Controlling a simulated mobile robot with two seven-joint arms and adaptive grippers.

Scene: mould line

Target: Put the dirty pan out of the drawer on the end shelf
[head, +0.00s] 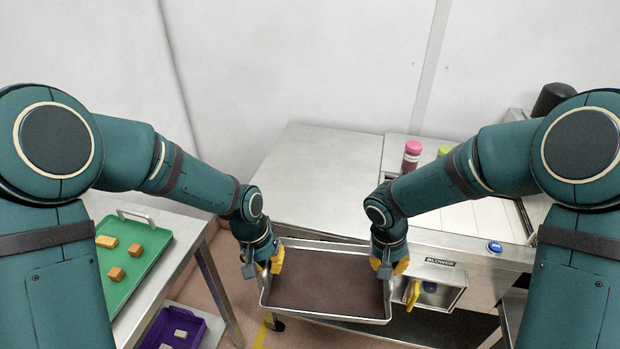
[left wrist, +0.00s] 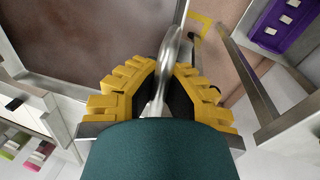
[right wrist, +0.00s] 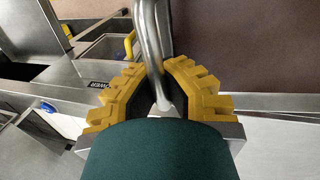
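The dirty pan (head: 327,284) is a shallow metal tray with a brown inside, held roughly level in front of the steel bench in the head view. My left gripper (head: 262,262) is at its left side and my right gripper (head: 390,262) at its right side. In the left wrist view the left gripper (left wrist: 165,88) is closed around a metal handle of the pan. In the right wrist view the right gripper (right wrist: 160,80) is closed around the other handle. The drawer (head: 436,285), below the BLOWER label, is at the right and holds something blue. I cannot tell which surface is the end shelf.
The steel bench top (head: 315,170) behind the pan is bare. At left, a table holds a green tray (head: 135,255) with tan blocks; a purple bin (head: 178,328) sits lower. Pink-lidded (head: 411,155) and green-lidded jars stand at right, near a blue button (head: 494,247).

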